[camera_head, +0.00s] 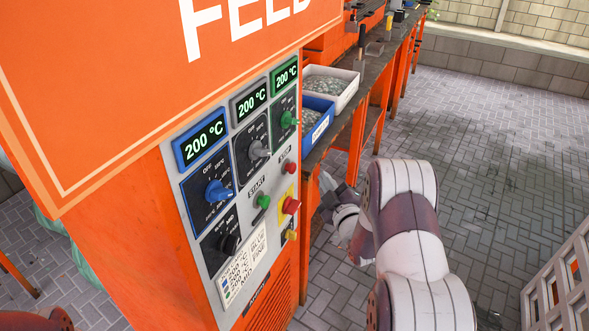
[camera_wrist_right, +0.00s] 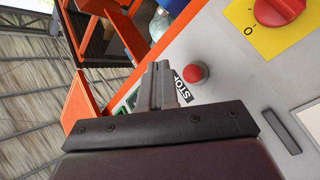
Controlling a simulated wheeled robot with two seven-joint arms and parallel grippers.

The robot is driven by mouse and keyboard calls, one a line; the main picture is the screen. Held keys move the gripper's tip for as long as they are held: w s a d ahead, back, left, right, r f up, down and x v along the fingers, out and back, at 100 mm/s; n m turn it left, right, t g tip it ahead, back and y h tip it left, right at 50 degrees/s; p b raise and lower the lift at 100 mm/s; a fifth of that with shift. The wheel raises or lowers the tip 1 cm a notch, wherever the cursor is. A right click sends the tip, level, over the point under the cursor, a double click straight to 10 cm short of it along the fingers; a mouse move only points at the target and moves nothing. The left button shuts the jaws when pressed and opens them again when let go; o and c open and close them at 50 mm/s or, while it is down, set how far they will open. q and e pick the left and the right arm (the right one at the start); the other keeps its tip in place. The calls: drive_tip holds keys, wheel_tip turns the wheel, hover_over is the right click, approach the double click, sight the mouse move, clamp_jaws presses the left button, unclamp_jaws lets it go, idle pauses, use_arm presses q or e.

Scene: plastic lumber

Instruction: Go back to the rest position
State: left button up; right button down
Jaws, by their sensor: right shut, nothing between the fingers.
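My right gripper (camera_head: 338,205) is beside the right side of the orange machine's control panel (camera_head: 232,200) in the head view, partly hidden by my own arm. In the right wrist view its fingers (camera_wrist_right: 159,72) are together with nothing between them. They point along the panel, next to a red stop button (camera_wrist_right: 195,74) and its STOP label. I cannot tell whether they touch the panel. My left gripper is out of view.
The panel has three displays reading 200 °C, dials, a green start button (camera_head: 263,201) and a red switch on yellow (camera_head: 290,206). A workbench holds a white tray (camera_head: 346,92) and a blue tray (camera_head: 322,127) of flakes. Paved floor (camera_head: 480,140) is open at right, with a grey crate (camera_head: 560,285).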

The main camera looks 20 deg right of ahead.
drive_tip(key=s+f+m+g+p, duration=0.2)
drive_tip(key=s+f+m+g, duration=0.55)
drive_tip(key=f+g, duration=0.3)
drive_tip(key=s+a+r+m+g+y+p, duration=0.1)
drive_tip(key=s+a+r+g+p, duration=0.5)
drive_tip(key=s+a+r, duration=0.8)
drive_tip(key=s+a+g, duration=0.1)
drive_tip(key=s+a, duration=0.2)
drive_tip(key=s, duration=0.1)
drive_tip(key=shift+a+y, duration=0.25)
drive_tip(key=shift+y, duration=0.05)
